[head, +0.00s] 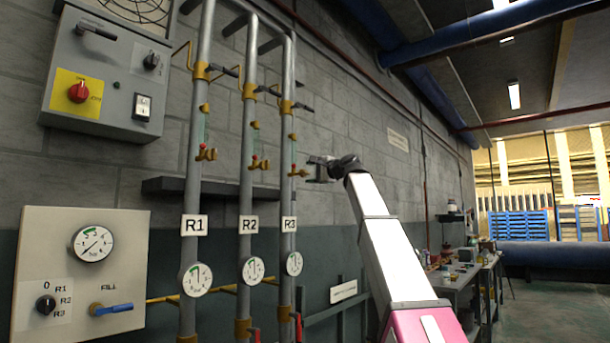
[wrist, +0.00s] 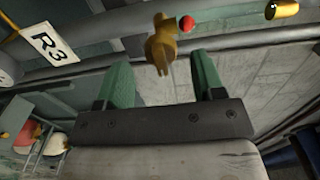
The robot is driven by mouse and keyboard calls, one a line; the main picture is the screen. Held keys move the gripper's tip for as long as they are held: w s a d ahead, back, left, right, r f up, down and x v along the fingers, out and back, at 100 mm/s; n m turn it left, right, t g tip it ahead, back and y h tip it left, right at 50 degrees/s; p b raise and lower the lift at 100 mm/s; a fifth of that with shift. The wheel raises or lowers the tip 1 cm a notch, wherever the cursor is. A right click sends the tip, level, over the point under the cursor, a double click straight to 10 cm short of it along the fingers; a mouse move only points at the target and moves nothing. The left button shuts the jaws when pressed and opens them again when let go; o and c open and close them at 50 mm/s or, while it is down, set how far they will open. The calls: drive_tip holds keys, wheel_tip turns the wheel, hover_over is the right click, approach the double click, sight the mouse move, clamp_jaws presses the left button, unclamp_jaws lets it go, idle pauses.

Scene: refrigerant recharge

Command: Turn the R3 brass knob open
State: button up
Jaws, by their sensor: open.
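The R3 pipe (head: 287,130) is the rightmost of three grey vertical pipes in the head view, with an R3 label (head: 289,224). A small brass knob (head: 298,173) with a red tip sits on its right side. My gripper (head: 312,170) is just right of this knob, level with it. In the wrist view the brass knob (wrist: 160,48) shows ahead of the gap between my two green fingers (wrist: 163,78). The R3 label (wrist: 48,45) is at upper left.
Pipes R1 (head: 194,130) and R2 (head: 247,130) stand to the left with similar brass fittings. A dark shelf (head: 190,187) runs behind the pipes. A control box (head: 105,75) and gauge panel (head: 80,270) are at far left. A cluttered bench (head: 465,275) is at right.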

drive_tip(key=v, duration=0.7)
idle(0.3)
drive_tip(key=w+d+f+g+h, duration=0.1)
drive_tip(key=w+f+h, duration=0.1)
drive_tip(key=f, duration=1.2)
drive_tip(key=w+d+f+h, duration=0.1)
drive_tip(key=w+f+h, duration=0.15)
drive_tip(key=f, duration=1.15)
drive_tip(key=s+d+f+n+g+h, duration=0.1)
drive_tip(key=d+f+h, duration=0.1)
drive_tip(key=f, duration=1.1)
drive_tip(key=s+d+f+n+g+h, duration=0.1)
drive_tip(key=s+f+g, duration=0.1)
drive_tip(key=f, duration=1.2)
drive_tip(key=s+d+f+n+g+h, duration=0.2)
drive_tip(key=s+d+f, duration=0.1)
drive_tip(key=s+f, duration=0.6)
drive_tip(key=s+d+f+n+g+h, duration=0.2)
drive_tip(key=s+f, duration=0.8)
drive_tip(key=f, duration=0.7)
drive_tip(key=s+d+f+n+g+h, duration=0.1)
drive_tip(key=s+d+f+g+h, duration=0.1)
drive_tip(key=s+f, duration=0.7)
wheel_tip(320, 180, down, 4)
drive_tip(key=d+g, duration=0.1)
drive_tip(key=d, duration=0.1)
drive_tip(key=shift+s+d+n+h, duration=0.35)
drive_tip(key=shift+s+n, duration=0.05)
